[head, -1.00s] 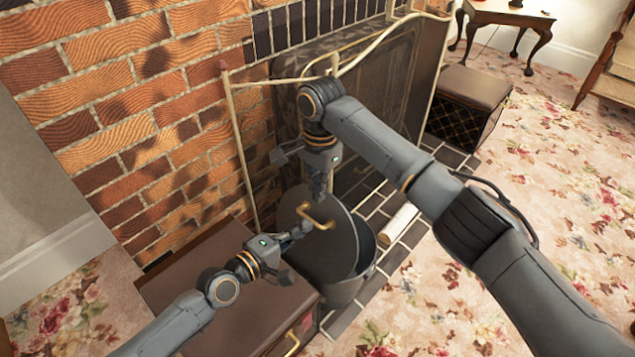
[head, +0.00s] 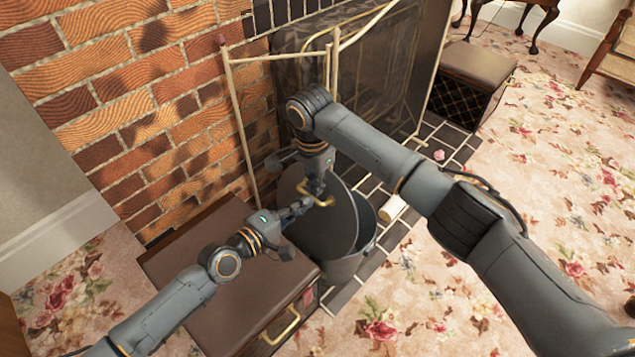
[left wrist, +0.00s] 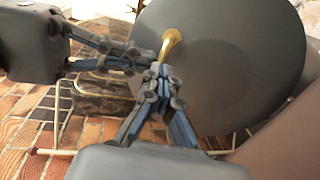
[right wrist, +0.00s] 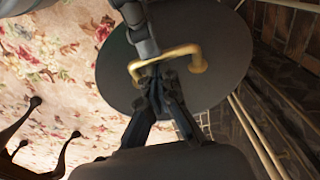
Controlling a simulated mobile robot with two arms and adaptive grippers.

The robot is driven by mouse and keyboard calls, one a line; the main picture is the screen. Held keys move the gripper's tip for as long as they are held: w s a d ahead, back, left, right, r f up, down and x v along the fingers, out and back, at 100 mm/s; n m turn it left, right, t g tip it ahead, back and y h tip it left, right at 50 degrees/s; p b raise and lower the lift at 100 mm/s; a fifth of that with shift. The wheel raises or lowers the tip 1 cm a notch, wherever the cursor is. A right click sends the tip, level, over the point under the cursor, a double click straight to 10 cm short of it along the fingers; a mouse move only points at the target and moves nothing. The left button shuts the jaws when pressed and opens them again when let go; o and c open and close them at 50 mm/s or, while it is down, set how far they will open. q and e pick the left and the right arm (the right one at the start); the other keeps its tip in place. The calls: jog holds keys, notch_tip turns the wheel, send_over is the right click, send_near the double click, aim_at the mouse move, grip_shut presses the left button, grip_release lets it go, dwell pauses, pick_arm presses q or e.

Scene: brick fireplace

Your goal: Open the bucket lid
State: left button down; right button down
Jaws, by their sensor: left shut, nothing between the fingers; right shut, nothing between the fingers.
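The dark grey bucket (head: 348,270) stands on the hearth, partly uncovered at its right side. Its round grey lid (head: 335,235) is tilted up, with a brass handle (head: 326,201) on its face. The lid and handle also show in the left wrist view (left wrist: 235,60) and the right wrist view (right wrist: 210,88). My right gripper (head: 317,189) is shut and empty, its fingertips at the handle. My left gripper (head: 302,206) is shut and empty, its tips beside the handle's left end. Whether either touches the handle or lid is unclear.
A brown padded box (head: 215,290) with a brass handle stands left of the bucket, under my left arm. A pale roll (head: 393,208) lies right of the bucket.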

jog(key=shift+s+a+r, duration=0.1)
jog(key=shift+s+a, duration=0.25)
pick_arm(q)
jog(key=c, duration=1.4)
grip_release()
pick_arm(e)
jog(key=shift+s+a, duration=0.1)
pick_arm(q)
jog(key=shift+r, duration=0.1)
pick_arm(e)
jog(key=shift+r, duration=0.15)
